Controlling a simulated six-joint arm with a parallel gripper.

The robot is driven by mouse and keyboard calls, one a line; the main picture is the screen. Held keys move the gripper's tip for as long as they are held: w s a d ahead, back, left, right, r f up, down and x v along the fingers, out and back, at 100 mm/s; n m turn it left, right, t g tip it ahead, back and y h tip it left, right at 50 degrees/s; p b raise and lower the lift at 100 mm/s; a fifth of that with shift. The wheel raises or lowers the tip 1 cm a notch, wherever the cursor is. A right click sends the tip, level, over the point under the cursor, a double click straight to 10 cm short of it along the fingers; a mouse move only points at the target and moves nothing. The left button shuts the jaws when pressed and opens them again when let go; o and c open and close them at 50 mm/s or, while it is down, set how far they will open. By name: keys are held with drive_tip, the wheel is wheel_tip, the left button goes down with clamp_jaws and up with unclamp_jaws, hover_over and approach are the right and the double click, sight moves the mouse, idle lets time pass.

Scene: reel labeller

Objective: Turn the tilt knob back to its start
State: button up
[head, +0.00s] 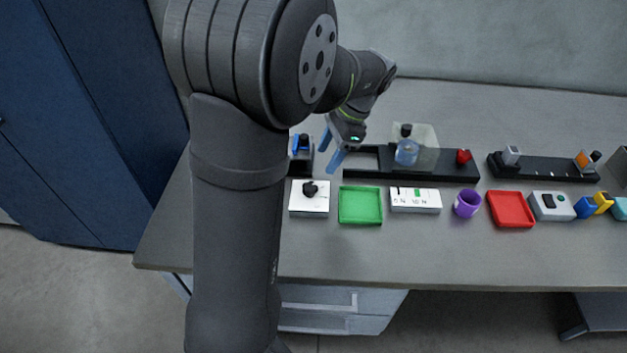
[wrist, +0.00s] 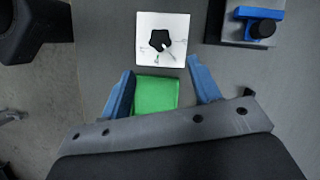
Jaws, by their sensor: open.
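A black lobed knob (head: 310,187) sits on a white square plate (head: 320,207) near the left part of the bench. In the wrist view the knob (wrist: 160,41) shows from above, with small marks beside it on the plate (wrist: 146,22). My gripper (head: 329,158) is open and empty, its two blue fingers above the bench, apart from the knob. In the wrist view the fingertips of my gripper (wrist: 160,68) appear just below the plate, with nothing between them but the view of a green tray beneath.
A green tray (head: 344,218) lies right of the plate. A blue-and-black device (wrist: 258,13) with a round black knob stands close by. A long black rail (head: 455,173), a white labelled box (head: 415,207), a purple cup (head: 467,204) and a red tray (head: 511,223) are farther right.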

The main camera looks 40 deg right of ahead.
sight(310, 185)
drive_tip(key=x, duration=0.9)
drive_tip(key=shift+w+a+f, duration=0.1)
drive_tip(key=shift+f, duration=0.2)
drive_tip(key=shift+c, duration=0.5)
drive_tip(key=c, duration=0.9)
drive_tip(key=shift+n, duration=0.3)
drive_tip(key=n, duration=0.1)
drive_tip(key=n+g, duration=0.1)
drive_tip(key=n, duration=0.1)
drive_tip(key=shift+w+n+g, duration=0.25)
drive_tip(key=shift+n+g, duration=0.05)
drive_tip(key=n+g, duration=0.1)
drive_tip(key=n, duration=0.1)
drive_tip(key=n+g, duration=0.1)
drive_tip(key=n, duration=0.2)
drive_tip(key=shift+w+n, duration=0.2)
drive_tip(key=shift+n, duration=0.1)
